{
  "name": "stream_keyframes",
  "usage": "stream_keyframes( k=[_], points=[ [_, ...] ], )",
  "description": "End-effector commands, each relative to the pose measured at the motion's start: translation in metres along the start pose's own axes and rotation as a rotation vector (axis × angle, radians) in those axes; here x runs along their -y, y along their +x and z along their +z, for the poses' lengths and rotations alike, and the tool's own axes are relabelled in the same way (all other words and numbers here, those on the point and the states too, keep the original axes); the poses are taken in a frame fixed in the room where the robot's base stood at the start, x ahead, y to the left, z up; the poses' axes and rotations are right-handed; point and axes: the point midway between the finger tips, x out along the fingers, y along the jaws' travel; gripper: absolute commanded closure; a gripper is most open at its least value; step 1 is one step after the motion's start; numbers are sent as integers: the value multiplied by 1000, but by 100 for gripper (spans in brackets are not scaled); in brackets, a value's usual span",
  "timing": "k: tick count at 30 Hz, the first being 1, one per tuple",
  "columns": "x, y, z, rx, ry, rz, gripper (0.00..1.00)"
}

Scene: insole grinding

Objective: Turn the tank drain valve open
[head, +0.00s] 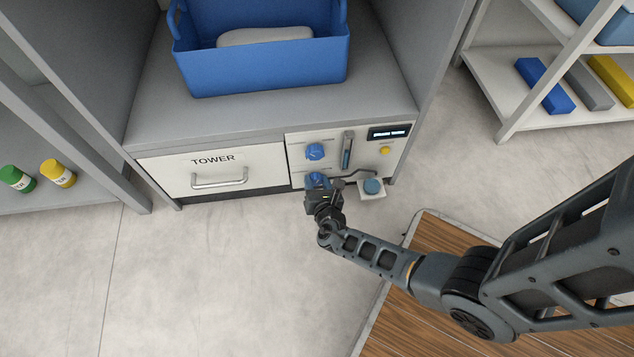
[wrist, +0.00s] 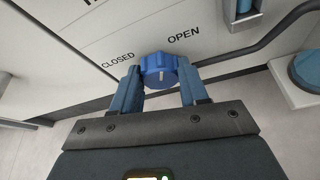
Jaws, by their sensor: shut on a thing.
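The drain valve is a blue knob (wrist: 159,70) on the white front panel, with the words CLOSED to its upper left and OPEN to its upper right in the wrist view. A pale mark shows on the knob's face, near its middle. My gripper (wrist: 161,85) has one finger on each side of the knob and is shut on it. In the head view the knob (head: 317,180) is the lower of two blue knobs and is partly hidden by my gripper (head: 319,190).
The upper blue knob (head: 315,151), a level gauge (head: 347,150), a display (head: 389,132) and a yellow button (head: 385,150) are on the same panel. A bent pipe leads to a small round blue-topped part (head: 372,187). The TOWER drawer (head: 217,173) is left.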

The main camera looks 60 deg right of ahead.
Motion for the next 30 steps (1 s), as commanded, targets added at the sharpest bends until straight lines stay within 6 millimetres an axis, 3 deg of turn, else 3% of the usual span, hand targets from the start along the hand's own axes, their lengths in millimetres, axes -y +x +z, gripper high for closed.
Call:
stream_keyframes(
  k=[18, 30],
  points=[
    [3, 0, -1, 0, 312, 132, 87],
    [3, 0, -1, 0, 349, 144, 87]
  ],
)
